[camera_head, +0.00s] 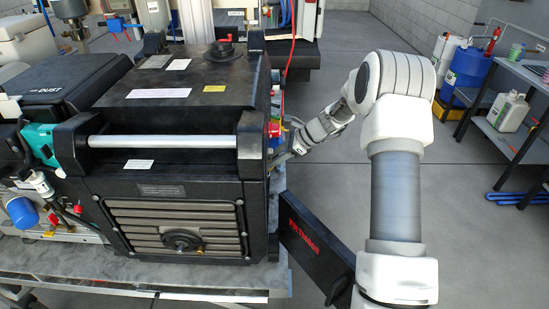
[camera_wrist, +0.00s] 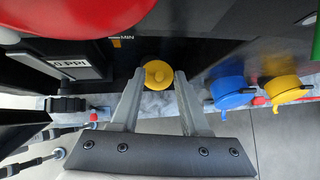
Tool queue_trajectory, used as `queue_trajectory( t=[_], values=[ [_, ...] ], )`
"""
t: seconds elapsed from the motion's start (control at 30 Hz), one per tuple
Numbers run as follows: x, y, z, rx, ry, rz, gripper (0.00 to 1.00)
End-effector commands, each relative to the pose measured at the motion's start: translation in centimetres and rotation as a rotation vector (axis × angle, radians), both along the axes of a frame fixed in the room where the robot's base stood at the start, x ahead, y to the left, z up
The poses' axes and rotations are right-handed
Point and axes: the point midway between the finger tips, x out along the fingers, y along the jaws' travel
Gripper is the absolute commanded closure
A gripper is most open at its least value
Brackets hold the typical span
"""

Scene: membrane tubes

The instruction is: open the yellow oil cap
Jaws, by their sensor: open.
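In the wrist view a round yellow cap (camera_wrist: 158,74) sits at the top centre, in line with the gap of my gripper (camera_wrist: 158,84). My gripper is open, with one finger on each side of the cap. I cannot tell whether the fingers touch it or how far ahead of the tips it is. In the head view my gripper (camera_head: 280,156) is small, by the right side of the black machine (camera_head: 190,170). A second yellow cap-like part (camera_wrist: 283,88) is farther right in the wrist view, beside a blue one (camera_wrist: 230,92).
A large red rounded part (camera_wrist: 75,15) fills the upper left of the wrist view. A dark open panel with red lettering (camera_head: 312,250) stands out from the machine's lower right, near my arm. Shelves (camera_head: 505,110) stand at the right; the floor between is clear.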

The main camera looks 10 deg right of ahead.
Motion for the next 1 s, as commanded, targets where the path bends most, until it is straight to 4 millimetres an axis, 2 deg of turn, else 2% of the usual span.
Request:
queue_trajectory(
  t=[0.23,0.7,1.0],
  values=[
    [-0.9,-2.1,2.3,-0.002,-0.003,-0.004,0.55],
    [-4.1,-9.1,10.2,-0.002,-0.003,-0.002,0.55],
    [-5.0,-11.0,12.4,-0.002,-0.001,-0.002,0.55]
  ],
)
